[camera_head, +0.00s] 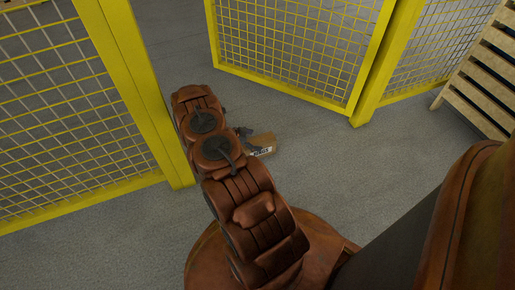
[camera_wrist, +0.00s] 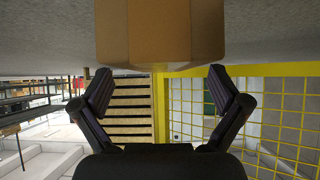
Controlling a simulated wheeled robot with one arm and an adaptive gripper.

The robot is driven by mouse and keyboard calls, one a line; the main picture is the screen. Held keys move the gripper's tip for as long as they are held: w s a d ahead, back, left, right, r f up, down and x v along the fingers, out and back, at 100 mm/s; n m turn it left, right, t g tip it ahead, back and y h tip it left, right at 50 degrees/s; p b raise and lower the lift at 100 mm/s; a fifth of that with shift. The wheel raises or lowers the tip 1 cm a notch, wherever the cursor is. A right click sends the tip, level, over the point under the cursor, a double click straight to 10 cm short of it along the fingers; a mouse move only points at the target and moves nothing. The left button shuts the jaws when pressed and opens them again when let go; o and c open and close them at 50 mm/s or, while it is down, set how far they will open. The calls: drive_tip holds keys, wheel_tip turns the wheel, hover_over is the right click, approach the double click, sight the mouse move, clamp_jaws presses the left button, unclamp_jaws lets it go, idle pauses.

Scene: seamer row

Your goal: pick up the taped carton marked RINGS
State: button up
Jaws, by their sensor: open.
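The brown carton (camera_head: 261,142) lies on the grey floor just right of my arm in the head view. A pale label with dark lettering shows on its near side, too small to read surely. My gripper (camera_head: 243,132) is a small dark shape at the carton's left, partly hidden by my arm. The carton is ahead of the fingertips, and no contact shows.
Yellow mesh fence panels stand left (camera_head: 75,110) and behind (camera_head: 295,45), with a post (camera_head: 372,75) at the back right. A gap lies between the panels beyond my arm. Wooden pallets (camera_head: 482,75) lean at the right. Bare floor surrounds the carton.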

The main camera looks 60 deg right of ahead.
sight(262, 142)
drive_tip(key=b+x, duration=0.2)
drive_tip(key=x, duration=0.2)
drive_tip(key=shift+w+f, duration=0.1)
drive_tip(key=shift+f, duration=0.1)
drive_tip(key=shift+s+d+f, duration=0.25)
drive_tip(key=shift+d, duration=0.1)
drive_tip(key=c, duration=1.7)
drive_tip(key=shift+c, duration=0.2)
